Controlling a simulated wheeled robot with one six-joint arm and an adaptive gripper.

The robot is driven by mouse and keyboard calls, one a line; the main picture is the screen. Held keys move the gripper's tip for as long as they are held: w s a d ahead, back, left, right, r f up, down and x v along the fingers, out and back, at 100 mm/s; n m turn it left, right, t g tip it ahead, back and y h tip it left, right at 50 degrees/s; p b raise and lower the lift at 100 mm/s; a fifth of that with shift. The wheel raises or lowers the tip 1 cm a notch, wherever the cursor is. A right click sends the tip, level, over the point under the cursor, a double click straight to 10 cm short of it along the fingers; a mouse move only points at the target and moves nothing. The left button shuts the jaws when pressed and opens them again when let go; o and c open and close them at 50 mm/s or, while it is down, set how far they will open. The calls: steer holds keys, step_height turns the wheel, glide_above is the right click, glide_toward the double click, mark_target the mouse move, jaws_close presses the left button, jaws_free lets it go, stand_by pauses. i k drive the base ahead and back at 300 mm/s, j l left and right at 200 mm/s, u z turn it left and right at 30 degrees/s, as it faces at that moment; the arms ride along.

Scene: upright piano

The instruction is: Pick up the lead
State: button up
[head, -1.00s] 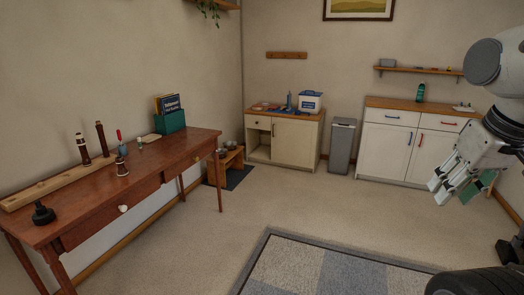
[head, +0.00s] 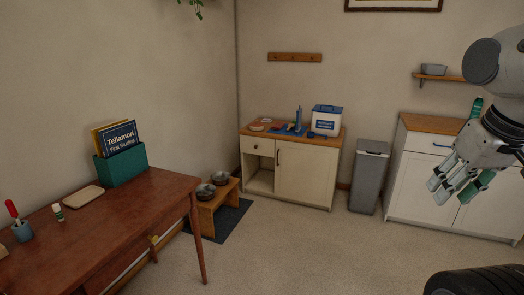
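I cannot make out a lead for certain in the head view. Small items lie on top of the low cream cabinet (head: 306,176), among them a reddish-brown flat thing (head: 259,126) and a blue thing (head: 290,129); they are too small to identify. My gripper (head: 456,192) is at the right, in the air in front of the white cabinet and well away from the cream cabinet. Green shows at its fingers, but I cannot tell whether this is part of it or something held, nor whether the fingers are closed.
A wooden desk (head: 125,215) with a green file box (head: 121,164) stands at the left. Beyond it is a low stand (head: 209,208) with two bowls. A grey bin (head: 370,176) stands between the cream cabinet and the white cabinet (head: 424,183). The floor ahead (head: 290,250) is clear.

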mark_target(277, 126)
steer(key=i, duration=2.45)
steer(key=i+u, duration=0.1)
steer(key=i, duration=0.5)
steer(key=i+u, duration=0.1)
steer(key=i, duration=0.5)
steer(key=i+l+u, duration=0.1)
steer(key=i, duration=0.5)
steer(key=i+l, duration=0.2)
steer(key=i, duration=0.4)
steer(key=j+u, duration=0.05)
